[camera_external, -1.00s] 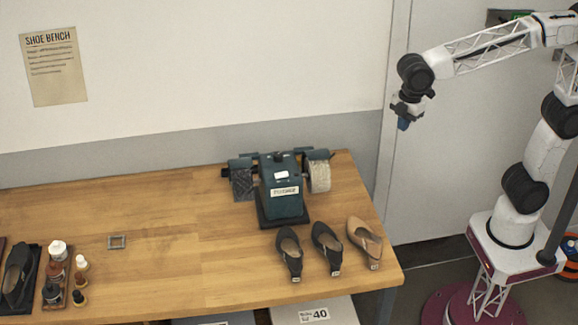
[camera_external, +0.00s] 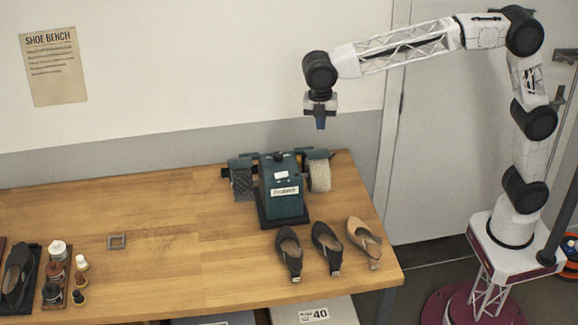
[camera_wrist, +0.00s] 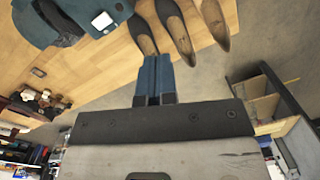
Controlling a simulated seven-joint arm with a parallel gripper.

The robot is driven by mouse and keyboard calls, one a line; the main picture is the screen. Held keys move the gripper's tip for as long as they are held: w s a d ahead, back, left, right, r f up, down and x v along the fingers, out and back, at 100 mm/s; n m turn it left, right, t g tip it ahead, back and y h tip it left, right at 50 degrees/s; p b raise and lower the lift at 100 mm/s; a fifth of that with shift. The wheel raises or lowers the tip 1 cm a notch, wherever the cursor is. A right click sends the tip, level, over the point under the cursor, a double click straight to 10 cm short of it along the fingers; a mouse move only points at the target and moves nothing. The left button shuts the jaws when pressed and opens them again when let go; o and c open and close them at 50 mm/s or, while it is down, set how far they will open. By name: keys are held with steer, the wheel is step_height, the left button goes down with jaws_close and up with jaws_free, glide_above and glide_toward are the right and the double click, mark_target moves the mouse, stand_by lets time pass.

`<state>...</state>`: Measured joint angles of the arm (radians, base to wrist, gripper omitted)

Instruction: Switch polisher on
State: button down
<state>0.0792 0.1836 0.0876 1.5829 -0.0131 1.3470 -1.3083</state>
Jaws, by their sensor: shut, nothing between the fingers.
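The polisher (camera_external: 283,192) is a dark teal machine on a black base near the right end of the wooden bench. It has a dark brush wheel on its left, a pale buffing wheel on its right, a front label and a small white patch on top. In the wrist view part of the polisher (camera_wrist: 85,12) shows at the upper left. My gripper (camera_external: 320,123) hangs above and a little right of the polisher, clear of it. Its blue fingers (camera_wrist: 154,62) are together with nothing between them. I cannot make out the switch's state.
Two black shoes (camera_external: 290,252) and a tan shoe (camera_external: 364,240) stand in front of the polisher on the bench (camera_external: 180,230). Bottles (camera_external: 57,252) and a dark shoe are at the left, with a small square frame (camera_external: 117,242) nearby. The bench's middle is mostly clear.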

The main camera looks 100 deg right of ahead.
mark_target(286, 173)
steer(key=w+d+f+n, duration=0.1)
steer(key=w+f+n, duration=0.1)
steer(key=w, duration=0.4)
steer(key=w+d+f+n+g, duration=0.1)
steer(key=w+f, duration=0.1)
steer(key=w, duration=0.4)
steer(key=shift+w+d+n, duration=0.3)
steer(key=shift+d+n, duration=0.1)
steer(key=shift+s+f, duration=0.35)
steer(key=shift+f, duration=1.95)
steer(key=shift+s+f, duration=0.3)
steer(key=shift+f, duration=2.05)
steer(key=shift+s+f, duration=0.35)
steer(key=shift+f, duration=1.95)
